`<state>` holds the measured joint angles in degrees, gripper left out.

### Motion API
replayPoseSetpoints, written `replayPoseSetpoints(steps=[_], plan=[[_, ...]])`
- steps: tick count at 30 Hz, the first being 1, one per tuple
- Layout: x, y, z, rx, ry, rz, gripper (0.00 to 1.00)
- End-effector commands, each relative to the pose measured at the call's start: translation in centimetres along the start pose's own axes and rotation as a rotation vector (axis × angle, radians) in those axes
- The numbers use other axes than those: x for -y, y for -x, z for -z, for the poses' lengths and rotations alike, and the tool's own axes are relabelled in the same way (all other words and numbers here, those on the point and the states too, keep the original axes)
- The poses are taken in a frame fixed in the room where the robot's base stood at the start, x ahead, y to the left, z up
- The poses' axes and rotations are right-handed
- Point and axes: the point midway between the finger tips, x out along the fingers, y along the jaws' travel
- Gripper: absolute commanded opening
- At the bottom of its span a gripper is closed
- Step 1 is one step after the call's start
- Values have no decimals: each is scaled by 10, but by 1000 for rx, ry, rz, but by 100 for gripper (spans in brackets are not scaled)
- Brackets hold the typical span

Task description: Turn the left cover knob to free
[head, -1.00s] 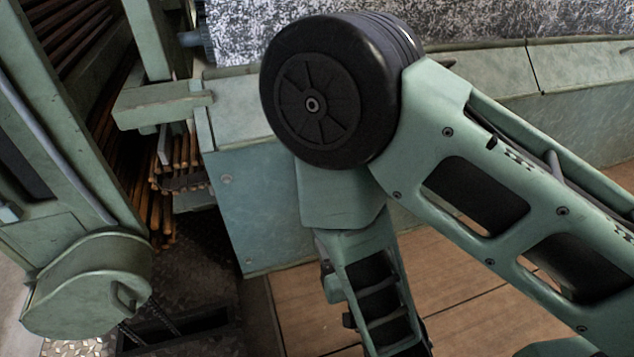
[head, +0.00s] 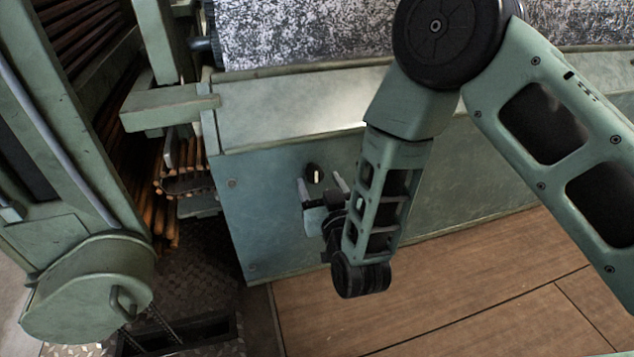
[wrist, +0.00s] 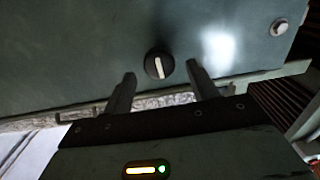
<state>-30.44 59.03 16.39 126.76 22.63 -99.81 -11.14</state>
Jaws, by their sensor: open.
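The left cover knob (head: 315,173) is a small round black knob with a pale bar across it, on the green front panel (head: 265,205). In the wrist view the knob (wrist: 159,66) sits ahead of my gripper (wrist: 160,80), between the lines of its two fingers, its pale bar close to upright in that picture. My gripper (head: 321,184) also shows in the head view, just below and around the knob's place in the picture. Its fingers are apart and empty. I cannot tell how far the fingertips are from the panel.
A bolt head (wrist: 279,27) is on the panel. A speckled roller (head: 300,35) lies behind the panel's top ledge. A green frame with a round housing (head: 88,295) and brown rods (head: 165,200) stand at the left. The wooden floor (head: 450,290) in front is clear.

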Motion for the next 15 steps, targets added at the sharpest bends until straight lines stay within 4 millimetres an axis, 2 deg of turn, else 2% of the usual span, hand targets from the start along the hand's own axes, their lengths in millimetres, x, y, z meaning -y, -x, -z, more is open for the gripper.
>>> replayPoseSetpoints(steps=[1,6,15], plan=[[0,-8,-1,-4,-1,-3,58],[0,-23,0,-2,-2,0,58],[0,-27,0,0,-1,0,58]])
